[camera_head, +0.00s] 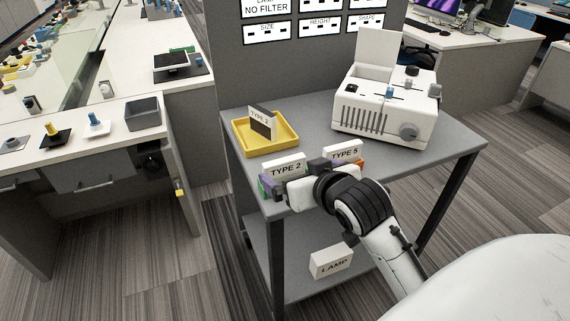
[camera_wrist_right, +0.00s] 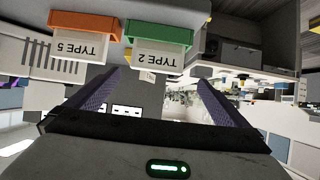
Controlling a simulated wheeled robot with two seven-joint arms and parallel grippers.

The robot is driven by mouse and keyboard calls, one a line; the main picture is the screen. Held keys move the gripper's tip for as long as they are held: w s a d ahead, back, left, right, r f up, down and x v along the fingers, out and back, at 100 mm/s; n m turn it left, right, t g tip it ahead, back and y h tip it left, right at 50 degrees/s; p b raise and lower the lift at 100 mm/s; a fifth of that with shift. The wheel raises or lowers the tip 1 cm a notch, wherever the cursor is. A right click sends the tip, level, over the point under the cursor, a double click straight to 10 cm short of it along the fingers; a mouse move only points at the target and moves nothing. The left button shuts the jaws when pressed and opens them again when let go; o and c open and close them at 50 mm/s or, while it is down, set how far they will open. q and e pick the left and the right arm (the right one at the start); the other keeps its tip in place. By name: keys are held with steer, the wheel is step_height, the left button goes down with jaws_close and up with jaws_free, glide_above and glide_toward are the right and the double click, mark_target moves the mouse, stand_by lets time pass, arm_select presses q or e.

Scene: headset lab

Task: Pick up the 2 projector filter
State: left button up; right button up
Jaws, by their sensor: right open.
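A white filter card marked TYPE 2 (camera_head: 287,164) stands near the cart's front edge. In the right wrist view this TYPE 2 card (camera_wrist_right: 157,60) shows upside down, in a green holder (camera_wrist_right: 158,30). Beside it is a TYPE 5 card (camera_wrist_right: 80,48) in an orange holder (camera_wrist_right: 84,24). My right gripper (camera_head: 272,188) is just in front of the TYPE 2 card and hides its lower part. Its two fingers (camera_wrist_right: 160,78) are apart with nothing gripped between them; the card appears beyond the tips. My left gripper is out of view.
A white projector (camera_head: 375,117) with a raised lid stands at the back right. A LAMP box (camera_head: 331,262) is on the lower shelf. A bench (camera_head: 82,131) stands left.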

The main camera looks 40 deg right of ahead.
mark_target(286, 164)
steer(key=x, duration=1)
steer(key=shift+d+r, duration=0.1)
steer(key=shift+d, duration=0.25)
steer(key=shift+s, duration=0.1)
steer(key=shift+c, duration=0.4)
steer(key=c, duration=0.9)
steer(key=shift+o, duration=0.2)
